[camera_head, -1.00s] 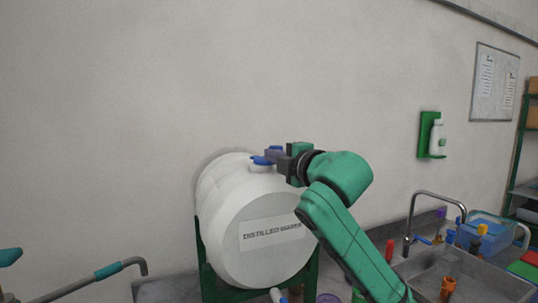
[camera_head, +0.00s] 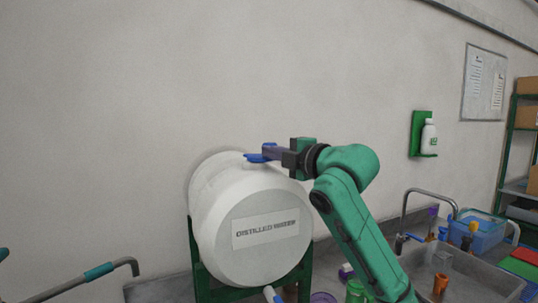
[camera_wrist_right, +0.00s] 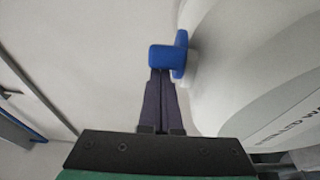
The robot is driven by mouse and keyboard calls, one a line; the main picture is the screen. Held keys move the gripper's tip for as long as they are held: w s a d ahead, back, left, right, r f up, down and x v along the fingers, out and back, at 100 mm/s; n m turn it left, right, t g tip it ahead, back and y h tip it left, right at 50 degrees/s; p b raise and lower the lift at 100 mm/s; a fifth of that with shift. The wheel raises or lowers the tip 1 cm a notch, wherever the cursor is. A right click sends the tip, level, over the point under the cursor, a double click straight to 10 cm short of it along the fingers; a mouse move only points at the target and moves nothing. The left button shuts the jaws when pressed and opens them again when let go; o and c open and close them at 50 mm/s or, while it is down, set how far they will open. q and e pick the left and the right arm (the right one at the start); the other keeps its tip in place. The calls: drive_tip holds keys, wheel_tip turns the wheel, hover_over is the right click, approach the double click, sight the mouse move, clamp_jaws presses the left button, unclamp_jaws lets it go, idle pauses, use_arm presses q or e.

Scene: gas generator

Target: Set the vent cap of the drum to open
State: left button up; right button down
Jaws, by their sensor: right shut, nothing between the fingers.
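The white drum (camera_head: 265,232), labelled "DISTILLED WATER", lies on its side in a green stand. Its blue vent cap (camera_head: 254,158) sits on top of the drum and partly shows past my fingers. In the right wrist view the blue cap (camera_wrist_right: 166,56) stands beside the white drum wall (camera_wrist_right: 225,75). My right gripper (camera_head: 272,152) reaches in from the right at the cap. Its purple fingers are shut with nothing between them, and the fingertips (camera_wrist_right: 160,73) are at the cap's edge; whether they touch is unclear. My left gripper is not in view.
A sink with a tap (camera_head: 404,215) and several small colored items is at the right. A blue basket (camera_head: 478,236) stands beyond it. The wall behind the drum is clear.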

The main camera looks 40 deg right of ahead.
drive_tip(key=shift+d+n+y+b, duration=0.3)
drive_tip(key=shift+d+n+y, duration=0.45)
drive_tip(key=shift+y, duration=0.35)
drive_tip(key=d+n+y, duration=0.1)
drive_tip(key=y, duration=0.1)
drive_tip(key=d+n+y, duration=0.1)
drive_tip(key=y, duration=0.1)
drive_tip(key=shift+d+r+g+p, duration=0.15)
drive_tip(key=shift+d+g+p, duration=0.15)
drive_tip(key=shift+p, duration=0.05)
drive_tip(key=shift+w+d+n, duration=0.2)
drive_tip(key=shift+d+n, duration=0.15)
drive_tip(key=shift+d, duration=0.3)
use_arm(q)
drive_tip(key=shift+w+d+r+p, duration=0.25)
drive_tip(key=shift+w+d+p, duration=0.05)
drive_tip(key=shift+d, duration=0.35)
use_arm(e)
drive_tip(key=shift+w+d, duration=0.35)
drive_tip(key=shift+d, duration=0.3)
drive_tip(key=shift+w+d, duration=0.35)
drive_tip(key=shift+d, duration=0.25)
drive_tip(key=shift+f, duration=0.2)
